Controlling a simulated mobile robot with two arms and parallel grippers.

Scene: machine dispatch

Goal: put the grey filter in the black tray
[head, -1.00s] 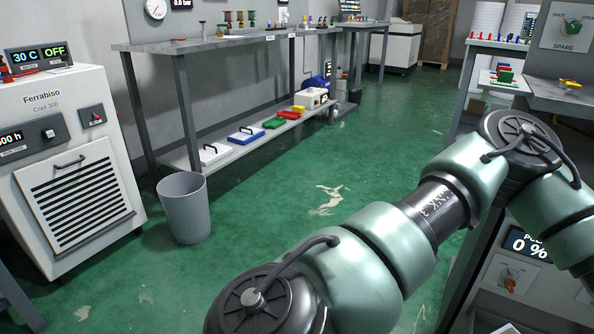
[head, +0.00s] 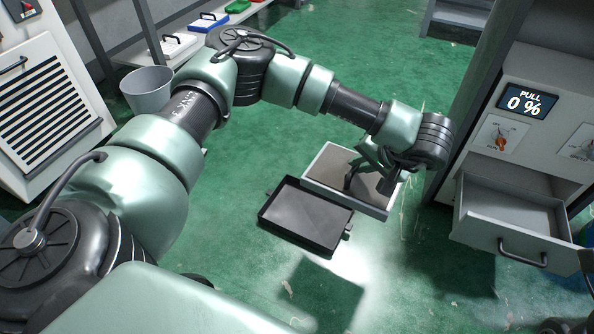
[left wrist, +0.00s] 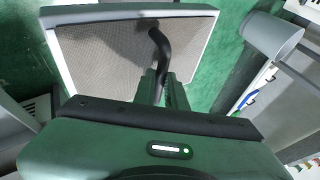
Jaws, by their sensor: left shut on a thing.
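The grey filter (head: 325,168) is a flat grey panel with a pale frame and a black handle. My left gripper (head: 372,167) is shut on its handle and holds it raised, roughly flat. In the left wrist view the filter's grey face (left wrist: 95,62) fills the upper left, with the handle between the fingers (left wrist: 163,90). The black tray (head: 262,217) is a shallow rectangle below and left of the filter in the head view. It looks empty. The filter seems to overlap its upper right edge in the picture; their height gap is unclear. My right gripper is not clearly in view.
An open grey drawer (head: 512,212) juts from a cabinet with a "PULL 0 %" display (head: 527,103) on the right. A grey bin (head: 147,92) and a white slatted unit (head: 50,90) stand at left. Green floor (head: 430,285) is clear in front.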

